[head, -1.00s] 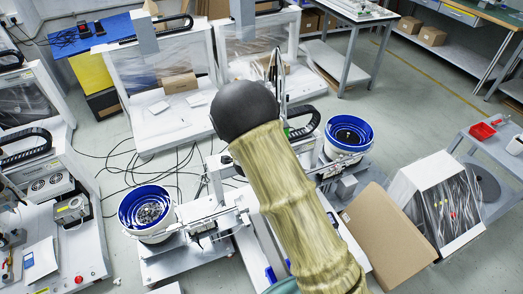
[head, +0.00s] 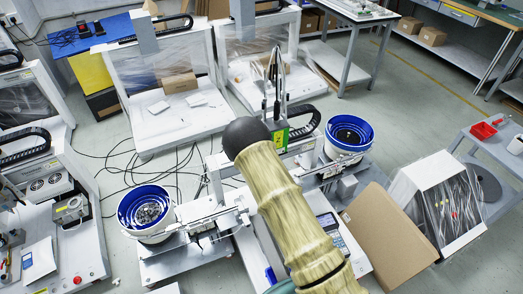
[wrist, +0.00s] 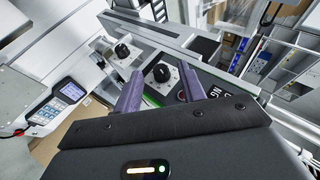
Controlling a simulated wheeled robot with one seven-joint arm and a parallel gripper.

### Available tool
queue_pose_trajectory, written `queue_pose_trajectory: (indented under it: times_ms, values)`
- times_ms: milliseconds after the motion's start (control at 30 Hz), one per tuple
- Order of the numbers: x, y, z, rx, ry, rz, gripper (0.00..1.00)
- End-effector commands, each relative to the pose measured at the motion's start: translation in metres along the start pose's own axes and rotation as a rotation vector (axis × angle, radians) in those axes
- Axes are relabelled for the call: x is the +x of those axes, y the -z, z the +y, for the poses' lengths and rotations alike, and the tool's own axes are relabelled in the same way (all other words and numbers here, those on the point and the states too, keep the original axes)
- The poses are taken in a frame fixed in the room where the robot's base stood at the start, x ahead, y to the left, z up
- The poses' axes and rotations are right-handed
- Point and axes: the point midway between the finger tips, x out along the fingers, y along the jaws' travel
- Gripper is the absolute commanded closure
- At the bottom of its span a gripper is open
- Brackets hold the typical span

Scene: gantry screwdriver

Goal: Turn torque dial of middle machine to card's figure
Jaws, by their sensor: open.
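In the wrist view my gripper (wrist: 160,74) is open, with its two purple fingers spread apart. A black round dial (wrist: 161,73) on a pale plate shows between the fingertips. A second black dial (wrist: 122,50) sits up and to the left, outside the fingers. I cannot tell whether the fingers touch the nearer dial, and its figures are too small to read. In the head view my arm covers much of the middle machine (head: 228,207), and my gripper is hidden. I cannot make out a card with a readable figure.
A keypad unit with a screen (wrist: 68,95) is at the left in the wrist view. Blue-lined bowls, one left (head: 146,212) and one right (head: 349,136), flank the machine in the head view. A brown board (head: 388,238) leans at the right. Cables lie on the floor.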

Motion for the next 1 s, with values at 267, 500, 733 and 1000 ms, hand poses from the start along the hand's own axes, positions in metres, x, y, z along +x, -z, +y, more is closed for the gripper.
queue_pose_trajectory:
  times_ms: [267, 500, 733, 1000]
  values:
    - [0.004, -0.0001, 0.0, 0.0, 0.0, 0.0, 0.6]
    - [0.004, 0.0004, -0.0002, 0.001, 0.0, 0.0, 0.93]
    - [0.0029, -0.0026, -0.0012, -0.003, 0.002, -0.002, 1.0]
    - [0.0018, -0.0055, -0.0016, -0.006, 0.0, -0.005, 1.0]
